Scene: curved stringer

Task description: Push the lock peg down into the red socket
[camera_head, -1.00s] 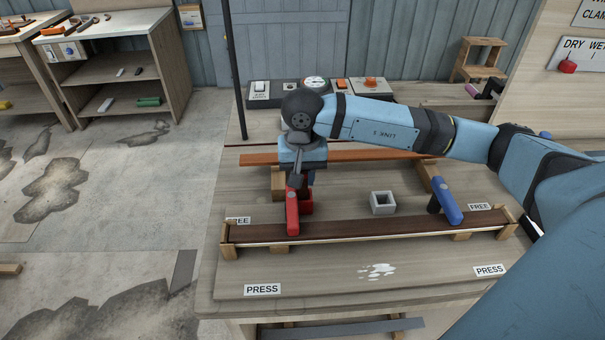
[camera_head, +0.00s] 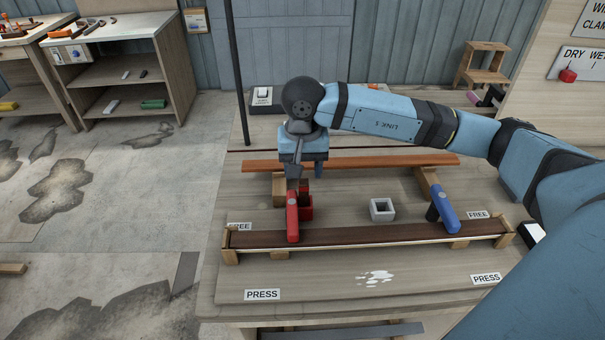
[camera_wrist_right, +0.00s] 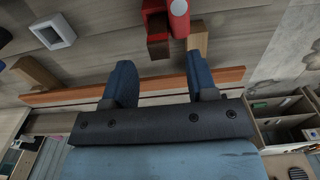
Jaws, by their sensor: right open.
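The red socket (camera_head: 306,211) stands behind the left end of the dark strip, against a red clamp handle (camera_head: 292,222). My right gripper (camera_head: 307,178) is above and behind it. In the wrist view the gripper's two blue fingers (camera_wrist_right: 161,84) are wide apart with nothing between them. Beyond their tips are the red socket (camera_wrist_right: 154,12), the red handle (camera_wrist_right: 180,18) and a dark reddish-brown block (camera_wrist_right: 158,47). I cannot tell whether this block is the lock peg or part of the socket. The socket's opening is hidden in the head view. My left gripper is not in view.
A grey square socket (camera_head: 382,209) and a blue clamp handle (camera_head: 444,208) stand to the right. The dark curved strip (camera_head: 365,235) lies in front, and an orange-brown bar (camera_head: 390,161) lies behind. The bench front between the PRESS labels is clear apart from a white smear.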

